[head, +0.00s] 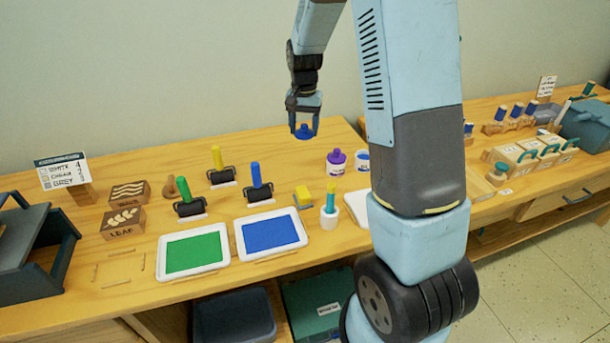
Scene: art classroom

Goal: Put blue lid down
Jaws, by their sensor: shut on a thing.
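The blue lid (304,132) is a small round blue cap. My gripper (303,118) points down and is shut on it, holding it in the air above the back part of the wooden table (110,287). A white jar (362,161) with a blue band and no visible lid stands to the right and lower in the picture, partly hidden by my arm. A jar with a purple lid (336,161) stands just left of it.
A blue pad tray (270,232) and a green pad tray (193,250) lie at the front. Several upright rollers (256,180) stand behind them. A yellow sponge (303,196) and a brush in a white cup (329,212) are nearby. The table's back is fairly clear.

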